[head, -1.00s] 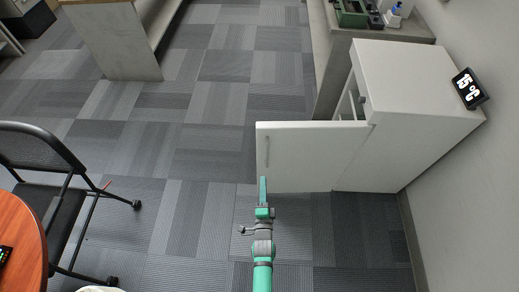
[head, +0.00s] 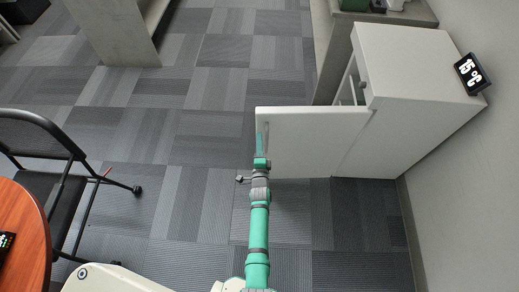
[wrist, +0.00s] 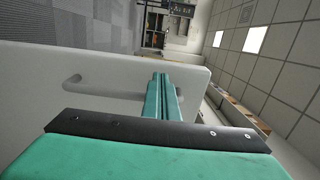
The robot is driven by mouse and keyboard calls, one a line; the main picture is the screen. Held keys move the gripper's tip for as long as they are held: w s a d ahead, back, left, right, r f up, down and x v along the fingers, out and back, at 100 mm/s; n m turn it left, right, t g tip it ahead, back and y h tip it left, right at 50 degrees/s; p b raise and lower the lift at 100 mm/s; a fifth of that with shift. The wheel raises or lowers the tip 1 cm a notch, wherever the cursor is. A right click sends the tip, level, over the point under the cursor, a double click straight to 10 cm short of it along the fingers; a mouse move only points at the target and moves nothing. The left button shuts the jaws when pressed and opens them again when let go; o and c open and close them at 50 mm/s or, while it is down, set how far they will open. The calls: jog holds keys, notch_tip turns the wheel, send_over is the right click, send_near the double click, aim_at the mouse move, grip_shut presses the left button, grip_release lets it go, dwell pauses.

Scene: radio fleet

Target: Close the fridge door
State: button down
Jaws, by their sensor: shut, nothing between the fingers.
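The white fridge (head: 412,75) stands at the right against the wall. Its door (head: 310,140) is swung open, standing out to the left of the fridge body. My gripper (head: 262,138) is shut and empty, in front of the door's outer face near its free edge, by the handle. In the wrist view the shut fingers (wrist: 160,95) point at the door (wrist: 40,85), and the grey handle (wrist: 72,88) shows to their left. I cannot tell whether the fingers touch the door.
A black chair (head: 45,165) and a round orange-brown table (head: 20,230) are at the left. A grey counter (head: 325,50) stands behind the fridge. The carpeted floor (head: 185,150) left of the door is clear.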

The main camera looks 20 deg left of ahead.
aim_at(259, 128)
jog(key=shift+x, duration=1.45)
jog(key=shift+w, duration=0.1)
